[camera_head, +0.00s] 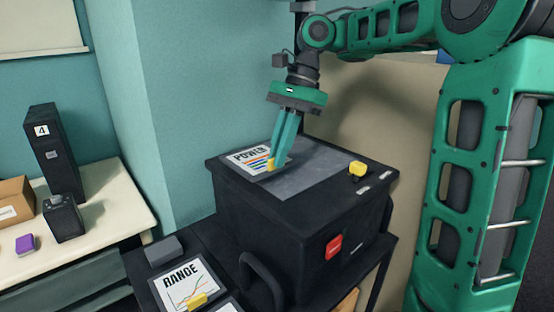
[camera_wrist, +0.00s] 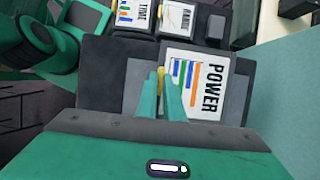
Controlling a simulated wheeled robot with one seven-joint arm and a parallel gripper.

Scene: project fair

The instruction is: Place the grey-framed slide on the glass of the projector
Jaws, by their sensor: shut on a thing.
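The slide marked POWER (camera_head: 250,157), with coloured bars, is held by its yellow tab (camera_head: 271,165) between the fingertips of my gripper (camera_head: 278,162). Its frame looks grey in the wrist view (camera_wrist: 198,85), though its edges are partly hidden by the fingers. The projector (camera_head: 290,215) is a black box with a grey glass plate (camera_head: 312,172) on top. The slide is over the left part of the glass and the black rim in the head view. I cannot tell whether it touches the glass.
A yellow knob (camera_head: 357,169) stands on the projector's right side. A RANGE slide (camera_head: 188,286) and a grey block (camera_head: 164,250) lie on the lower dark surface; a TIME slide (camera_wrist: 138,14) shows in the wrist view. A pale table (camera_head: 110,213) holds a black tower (camera_head: 52,155).

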